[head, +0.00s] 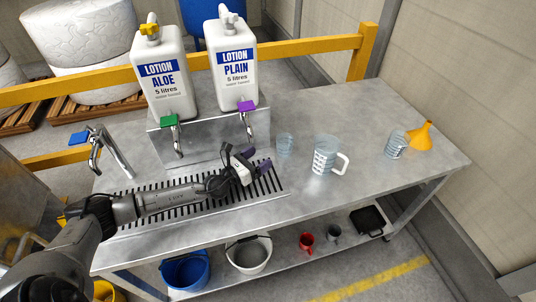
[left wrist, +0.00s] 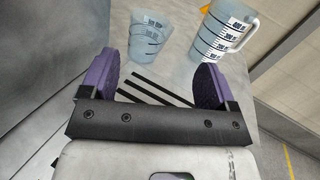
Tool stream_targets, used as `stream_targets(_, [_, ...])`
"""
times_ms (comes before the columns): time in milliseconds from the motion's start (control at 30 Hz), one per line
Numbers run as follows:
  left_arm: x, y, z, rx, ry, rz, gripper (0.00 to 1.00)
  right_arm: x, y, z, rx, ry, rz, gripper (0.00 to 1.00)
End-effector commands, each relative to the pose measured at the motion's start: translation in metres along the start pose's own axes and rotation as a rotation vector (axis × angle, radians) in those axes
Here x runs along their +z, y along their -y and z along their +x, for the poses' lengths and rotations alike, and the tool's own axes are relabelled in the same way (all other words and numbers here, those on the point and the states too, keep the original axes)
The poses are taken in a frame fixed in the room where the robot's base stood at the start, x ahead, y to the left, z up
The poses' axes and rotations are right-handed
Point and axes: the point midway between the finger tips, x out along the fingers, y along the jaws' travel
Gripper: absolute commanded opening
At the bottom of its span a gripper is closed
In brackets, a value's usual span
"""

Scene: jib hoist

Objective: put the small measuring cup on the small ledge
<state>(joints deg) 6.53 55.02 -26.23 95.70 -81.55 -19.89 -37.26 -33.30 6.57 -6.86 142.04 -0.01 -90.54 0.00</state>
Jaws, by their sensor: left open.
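A small clear measuring cup with dark marks (head: 285,144) stands upright on the metal worktop, just right of the dispenser stand. It also shows in the left wrist view (left wrist: 150,38), ahead of the fingers. My left gripper (head: 254,163) is open and empty over the right end of the slotted drain, to the left of the cup and apart from it. Its purple finger pads frame a gap in the left wrist view (left wrist: 156,80). I cannot tell for certain which surface is the small ledge; a steel stand (head: 205,151) holds the lotion bottles. My right gripper is out of view.
A measuring jug with a handle (head: 325,157) stands right of the cup. Another marked clear cup (head: 395,147) and an orange funnel (head: 420,135) are farther right. Taps with green and purple heads overhang the drain. Buckets and mugs sit on the lower shelf.

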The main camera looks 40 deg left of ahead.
Motion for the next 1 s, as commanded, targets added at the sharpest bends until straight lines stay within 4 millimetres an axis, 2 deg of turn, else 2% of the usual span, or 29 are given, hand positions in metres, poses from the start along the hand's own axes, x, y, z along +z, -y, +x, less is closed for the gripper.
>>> stream_targets(100, [-0.008, -0.012, 0.002, -0.017, -0.034, 0.096, 0.82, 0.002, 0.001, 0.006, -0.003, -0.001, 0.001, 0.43])
stream_targets(233, [-0.010, -0.015, 0.013, -0.022, -0.045, 0.129, 0.82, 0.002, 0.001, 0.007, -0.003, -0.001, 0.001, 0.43])
stream_targets(500, [-0.012, -0.014, 0.056, -0.023, -0.044, 0.128, 0.82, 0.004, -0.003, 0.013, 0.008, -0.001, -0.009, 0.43])
stream_targets(700, [-0.014, -0.013, 0.079, -0.023, -0.046, 0.126, 0.82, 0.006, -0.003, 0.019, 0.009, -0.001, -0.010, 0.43])
stream_targets(1000, [-0.015, -0.013, 0.093, -0.022, -0.045, 0.127, 0.82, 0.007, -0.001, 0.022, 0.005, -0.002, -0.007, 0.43])
